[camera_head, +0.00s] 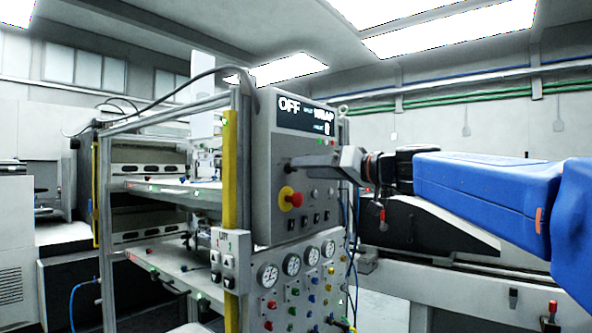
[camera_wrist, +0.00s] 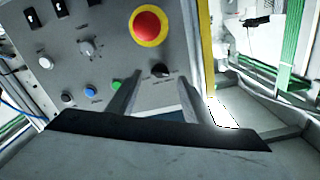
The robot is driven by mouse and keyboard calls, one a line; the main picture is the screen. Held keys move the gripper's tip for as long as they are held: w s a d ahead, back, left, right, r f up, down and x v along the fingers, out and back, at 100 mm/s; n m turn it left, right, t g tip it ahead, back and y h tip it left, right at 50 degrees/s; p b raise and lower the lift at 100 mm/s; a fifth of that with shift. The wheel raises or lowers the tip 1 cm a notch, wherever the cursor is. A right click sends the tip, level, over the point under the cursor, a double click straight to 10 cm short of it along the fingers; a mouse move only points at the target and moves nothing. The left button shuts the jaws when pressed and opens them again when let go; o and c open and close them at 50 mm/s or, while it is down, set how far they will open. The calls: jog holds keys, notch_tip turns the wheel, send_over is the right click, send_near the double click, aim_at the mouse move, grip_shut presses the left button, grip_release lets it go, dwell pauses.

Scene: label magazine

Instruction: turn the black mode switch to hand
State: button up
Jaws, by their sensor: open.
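The black mode switch (camera_wrist: 160,70) is a small round knob on the grey control panel, with small labels around it that are too small to read. In the wrist view it shows between the two fingers of my gripper (camera_wrist: 159,72). The fingers are open, one on each side of the knob; I cannot tell whether they touch it. In the head view my gripper (camera_head: 297,162) reaches from the right to the panel's upper left, and the knob there is mostly hidden. The panel display (camera_head: 306,115) reads OFF at its left and WRAP at its right.
A red emergency stop on a yellow ring (camera_head: 291,198) sits just below the gripper; it also shows in the wrist view (camera_wrist: 149,26). Grey knobs (camera_wrist: 87,47), a green button (camera_wrist: 117,85) and a blue button (camera_wrist: 90,89) are nearby. A yellow post (camera_head: 230,170) stands left of the panel.

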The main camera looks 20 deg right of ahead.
aim_at(290, 168)
jog(key=shift+x, duration=1.9)
jog(key=shift+c, duration=0.7)
jog(key=c, duration=0.9)
